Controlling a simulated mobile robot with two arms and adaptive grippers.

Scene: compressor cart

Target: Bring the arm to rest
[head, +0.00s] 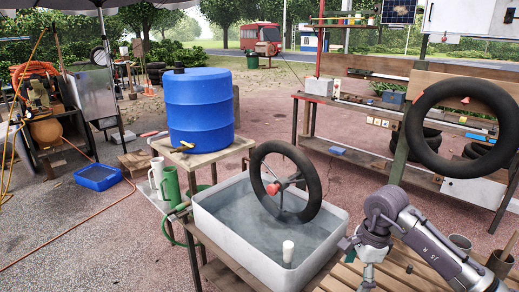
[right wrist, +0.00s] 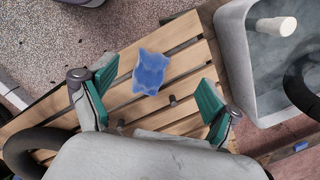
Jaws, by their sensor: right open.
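My right arm (head: 425,240) reaches in from the lower right in the head view, its wrist bent down over a slatted wooden bench (head: 345,272). In the right wrist view my right gripper (right wrist: 153,100) is open, with its two green-padded fingers wide apart. Nothing is between the pads. A crumpled blue cloth or pouch (right wrist: 151,72) lies on the slats just beyond the fingertips. The fingertips are hard to make out in the head view. My left gripper is not in view.
A grey water tub (head: 225,238) with a wheel (head: 285,183) in it stands left of my right arm. A white cylinder (head: 288,252) stands at the tub's near side. A blue barrel (head: 200,110) stands behind. A tyre (head: 462,125) hangs at right.

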